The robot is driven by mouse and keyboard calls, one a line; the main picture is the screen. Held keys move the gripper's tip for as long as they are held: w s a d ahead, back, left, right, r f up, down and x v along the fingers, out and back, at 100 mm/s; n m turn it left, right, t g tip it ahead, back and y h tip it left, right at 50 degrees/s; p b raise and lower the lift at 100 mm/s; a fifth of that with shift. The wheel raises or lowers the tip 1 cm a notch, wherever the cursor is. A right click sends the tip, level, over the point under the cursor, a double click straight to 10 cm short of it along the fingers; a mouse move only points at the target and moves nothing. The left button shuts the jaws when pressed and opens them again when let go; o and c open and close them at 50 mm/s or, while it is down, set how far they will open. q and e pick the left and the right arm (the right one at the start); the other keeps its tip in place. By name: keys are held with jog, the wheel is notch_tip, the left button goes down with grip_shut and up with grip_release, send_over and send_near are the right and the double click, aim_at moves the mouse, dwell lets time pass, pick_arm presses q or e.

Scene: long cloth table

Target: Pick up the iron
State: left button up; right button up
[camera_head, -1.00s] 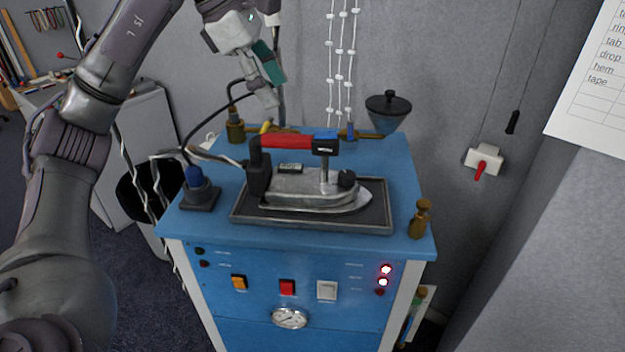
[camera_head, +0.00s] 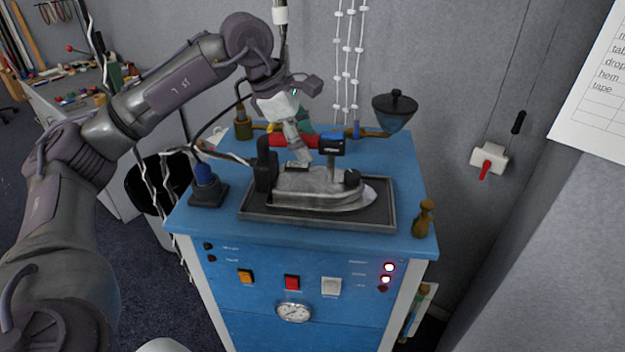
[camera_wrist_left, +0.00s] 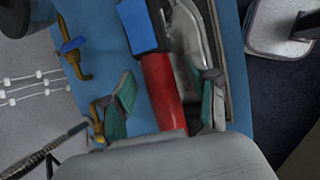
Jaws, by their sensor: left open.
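The iron (camera_head: 312,190) has a silver body, a red handle (camera_head: 290,141) and a blue-and-black front end. It rests in a dark tray (camera_head: 240,214) on top of a blue cabinet (camera_head: 220,226). My left gripper (camera_head: 304,150) is over the iron's handle, coming down from behind and above. In the left wrist view the red handle (camera_wrist_left: 158,85) runs between the two green-padded fingers of my left gripper (camera_wrist_left: 165,108). The fingers are apart, one on each side of the handle. My gripper hides part of the handle in the head view. My right gripper is not in view.
A blue funnel with a black lid (camera_head: 395,110) stands at the cabinet's back right. Brass valves and pipes run along the back edge. A blue-topped fitting (camera_head: 206,180) is at the left, and a brass fitting (camera_head: 424,218) at the front right. Cables hang left of the iron.

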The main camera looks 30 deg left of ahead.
pick_arm(q)
jog(key=shift+w+d+f, duration=0.15)
jog(key=shift+f, duration=0.3)
jog(key=shift+c, duration=0.3)
jog(key=c, duration=1.1)
jog(key=shift+w+r, duration=0.1)
jog(key=shift+r, duration=0.15)
grip_shut()
jog(key=shift+r, duration=0.1)
